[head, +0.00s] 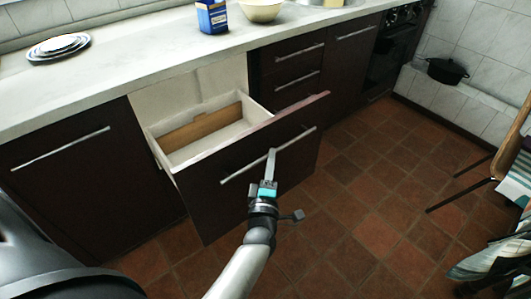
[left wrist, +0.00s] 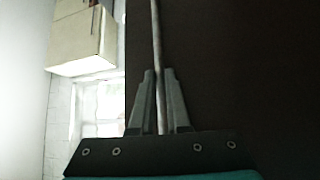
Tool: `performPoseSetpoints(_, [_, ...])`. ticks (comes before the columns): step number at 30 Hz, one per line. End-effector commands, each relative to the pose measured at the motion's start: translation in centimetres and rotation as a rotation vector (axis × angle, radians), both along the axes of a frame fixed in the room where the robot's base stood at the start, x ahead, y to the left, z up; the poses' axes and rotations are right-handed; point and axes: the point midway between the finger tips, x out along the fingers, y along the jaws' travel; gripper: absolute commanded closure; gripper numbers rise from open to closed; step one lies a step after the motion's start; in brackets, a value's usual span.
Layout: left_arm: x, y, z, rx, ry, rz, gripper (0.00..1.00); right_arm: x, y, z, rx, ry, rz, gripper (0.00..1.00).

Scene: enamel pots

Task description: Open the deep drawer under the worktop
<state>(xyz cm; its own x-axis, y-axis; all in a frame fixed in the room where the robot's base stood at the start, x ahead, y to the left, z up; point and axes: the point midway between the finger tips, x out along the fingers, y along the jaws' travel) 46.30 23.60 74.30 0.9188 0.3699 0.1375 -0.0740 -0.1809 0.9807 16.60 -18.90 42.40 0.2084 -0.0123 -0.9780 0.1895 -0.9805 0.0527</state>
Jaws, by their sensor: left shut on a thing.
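The deep drawer (head: 255,158) with a dark front stands pulled out from under the worktop (head: 130,75) in the head view. Its pale inside shows, with a brown wooden strip (head: 203,128) across it. The drawer's long metal handle (head: 240,172) runs along the front. My left gripper (head: 271,163) is at this handle and shut on it. In the left wrist view, the two fingers (left wrist: 159,105) close on either side of the handle bar (left wrist: 156,45), against the dark front. My right gripper is in neither view.
A stack of plates (head: 58,47), a blue box (head: 212,16) and a cream bowl (head: 261,9) stand on the worktop. A black pot (head: 446,70) sits on a tiled ledge at the right. A chair (head: 512,140) stands at the right edge. The tiled floor (head: 350,200) between is clear.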

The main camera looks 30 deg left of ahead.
Motion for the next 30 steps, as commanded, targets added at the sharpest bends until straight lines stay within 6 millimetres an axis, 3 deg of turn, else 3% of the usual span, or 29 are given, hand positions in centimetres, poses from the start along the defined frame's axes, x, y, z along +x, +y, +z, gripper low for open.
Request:
performPoseSetpoints(15, [-0.25,-0.56,0.00,-0.001,-0.002,0.002,1.00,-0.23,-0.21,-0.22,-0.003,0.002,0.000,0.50])
performPoseSetpoints(16, [-0.25,-0.55,0.00,-0.001,-0.002,0.002,0.83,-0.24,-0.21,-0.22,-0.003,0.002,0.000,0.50])
performPoseSetpoints(23, [-0.24,-0.54,0.00,-0.001,-0.001,0.001,0.57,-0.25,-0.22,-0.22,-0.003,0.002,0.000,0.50])
performPoseSetpoints(30, [-0.24,-0.55,0.00,0.000,-0.001,0.001,0.55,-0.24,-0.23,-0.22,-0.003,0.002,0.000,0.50])
